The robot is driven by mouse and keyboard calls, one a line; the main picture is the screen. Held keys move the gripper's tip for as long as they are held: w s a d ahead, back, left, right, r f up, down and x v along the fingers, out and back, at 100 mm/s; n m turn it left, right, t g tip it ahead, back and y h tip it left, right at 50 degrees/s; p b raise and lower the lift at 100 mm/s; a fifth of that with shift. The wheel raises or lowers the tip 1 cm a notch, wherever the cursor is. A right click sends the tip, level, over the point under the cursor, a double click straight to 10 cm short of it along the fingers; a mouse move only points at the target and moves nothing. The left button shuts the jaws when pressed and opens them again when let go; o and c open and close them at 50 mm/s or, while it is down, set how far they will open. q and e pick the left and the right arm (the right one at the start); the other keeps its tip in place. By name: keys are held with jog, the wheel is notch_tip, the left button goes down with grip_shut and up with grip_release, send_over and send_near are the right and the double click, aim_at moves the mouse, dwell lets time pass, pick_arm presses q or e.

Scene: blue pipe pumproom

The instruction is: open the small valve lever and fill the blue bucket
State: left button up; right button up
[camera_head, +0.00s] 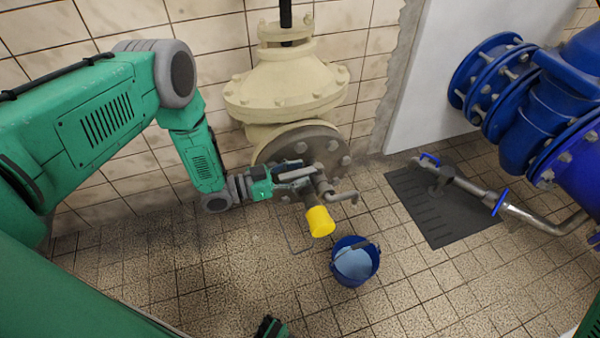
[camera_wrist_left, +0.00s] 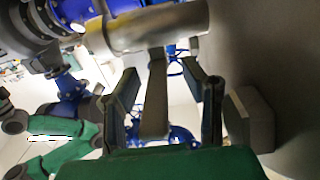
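My left gripper (camera_head: 300,178) is at the small valve on the cream valve's lower flange. In the left wrist view its two fingers (camera_wrist_left: 165,95) stand apart, with the grey valve lever (camera_wrist_left: 155,100) between them and visible gaps on both sides. In the head view the lever is mostly hidden by the fingers. A yellow outlet (camera_head: 320,221) points down from the small valve. The blue bucket (camera_head: 345,275) stands on the floor below, slightly right of the outlet. Its inside looks light blue; I cannot tell if that is water. My right gripper is not clearly seen.
A large cream valve (camera_head: 285,85) stands against the tiled wall. Blue flanged pipework (camera_head: 530,100) is at the right. A metal pipe with blue handles (camera_head: 490,197) runs over a dark floor plate (camera_head: 420,205). The tiled floor around the bucket is clear.

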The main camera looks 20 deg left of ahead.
pick_arm(q)
jog(key=v, duration=1.2)
jog(key=shift+f, duration=0.1)
jog(key=s+d+r+n+g+y+p, duration=0.1)
jog(key=s+d+n+g+y+p, duration=0.2)
jog(key=d+n+y+p, duration=0.4)
jog(key=s+a+r+n+g+y+p, duration=0.1)
jog(key=s+a+r+g+y, duration=0.1)
jog(key=s, duration=0.8)
jog(key=s+a+r+n+g+y+p, duration=0.1)
jog(key=s+r+g+y, duration=0.3)
jog(key=s, duration=0.7)
jog(key=shift+a+g+y+p, duration=0.4)
jog(key=shift+a+g+p, duration=0.3)
jog(key=shift+g, duration=0.3)
